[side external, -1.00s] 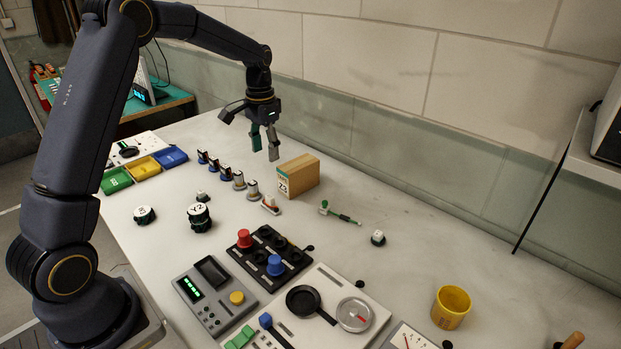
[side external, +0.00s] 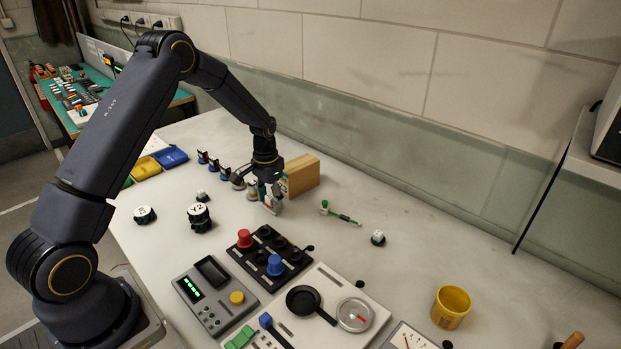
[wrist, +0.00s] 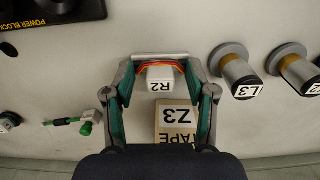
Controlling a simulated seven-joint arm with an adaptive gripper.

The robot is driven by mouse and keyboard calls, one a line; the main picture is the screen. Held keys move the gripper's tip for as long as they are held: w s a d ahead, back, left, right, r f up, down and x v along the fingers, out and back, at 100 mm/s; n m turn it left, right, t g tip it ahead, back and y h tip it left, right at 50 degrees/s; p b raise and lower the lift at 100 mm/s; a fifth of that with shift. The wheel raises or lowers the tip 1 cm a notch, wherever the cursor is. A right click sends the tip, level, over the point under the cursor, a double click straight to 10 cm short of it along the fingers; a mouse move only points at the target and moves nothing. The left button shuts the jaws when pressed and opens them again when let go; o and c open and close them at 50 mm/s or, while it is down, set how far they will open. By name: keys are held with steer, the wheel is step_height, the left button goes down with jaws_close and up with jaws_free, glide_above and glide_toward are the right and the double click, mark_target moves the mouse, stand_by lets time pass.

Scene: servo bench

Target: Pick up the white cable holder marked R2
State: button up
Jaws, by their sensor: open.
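The white cable holder marked R2 (wrist: 160,84) is in the upper middle of the wrist view, with an orange-red cable around its top and a pale flat bar behind it. My gripper (wrist: 160,72) is open, with one green-padded finger on each side of the holder. Small gaps show between the holder and the fingers. In the side view my gripper (side external: 271,200) is low over the bench, in front of the wooden box, and largely hides the holder.
The wooden box marked Z3 (wrist: 178,118) stands close beside R2, partly between the fingers in the wrist view. Posts L3 (wrist: 237,74) and L2 (wrist: 297,68) stand to the right.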

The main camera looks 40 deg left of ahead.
steer(key=shift+f, duration=0.3)
jaws_close()
stand_by(0.3)
